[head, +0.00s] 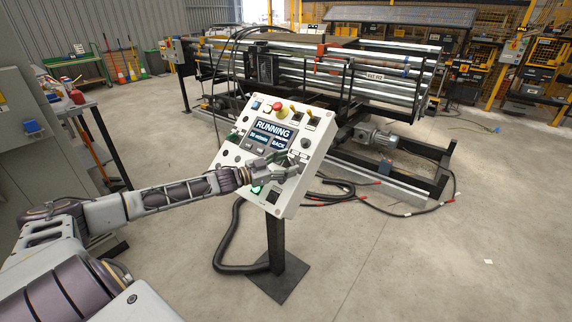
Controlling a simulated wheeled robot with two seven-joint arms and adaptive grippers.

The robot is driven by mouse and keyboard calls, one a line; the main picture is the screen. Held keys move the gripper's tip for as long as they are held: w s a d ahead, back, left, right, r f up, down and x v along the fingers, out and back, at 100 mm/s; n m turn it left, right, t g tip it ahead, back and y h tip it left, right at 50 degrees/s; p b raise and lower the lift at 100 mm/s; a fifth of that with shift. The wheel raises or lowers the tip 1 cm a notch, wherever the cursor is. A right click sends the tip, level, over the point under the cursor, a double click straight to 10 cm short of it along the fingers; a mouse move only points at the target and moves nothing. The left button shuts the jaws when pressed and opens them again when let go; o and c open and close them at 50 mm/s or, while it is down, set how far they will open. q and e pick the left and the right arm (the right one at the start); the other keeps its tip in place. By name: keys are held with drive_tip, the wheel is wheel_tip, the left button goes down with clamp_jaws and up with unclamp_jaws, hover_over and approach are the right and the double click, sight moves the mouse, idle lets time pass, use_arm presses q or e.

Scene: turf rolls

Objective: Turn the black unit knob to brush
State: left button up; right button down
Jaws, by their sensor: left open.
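A white control panel (232,158) stands tilted on a black post in the middle of the head view. Its screen (273,130) reads "RUNNING", with a "BACK" field below. A round black knob (305,143) sits on the panel's right side. I cannot read its label or setting, so I cannot tell if it is the unit knob. My left gripper (294,167) is open in front of the panel's lower right, just below this knob. I cannot tell if it touches the panel. The gripper hides part of the panel's lower face. My right gripper is not in view.
A large roller machine (340,75) stands behind. Cables (345,198) lie on the floor at right. A small table (72,104) is at left.

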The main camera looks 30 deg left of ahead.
use_arm(q)
drive_tip(key=c, duration=1)
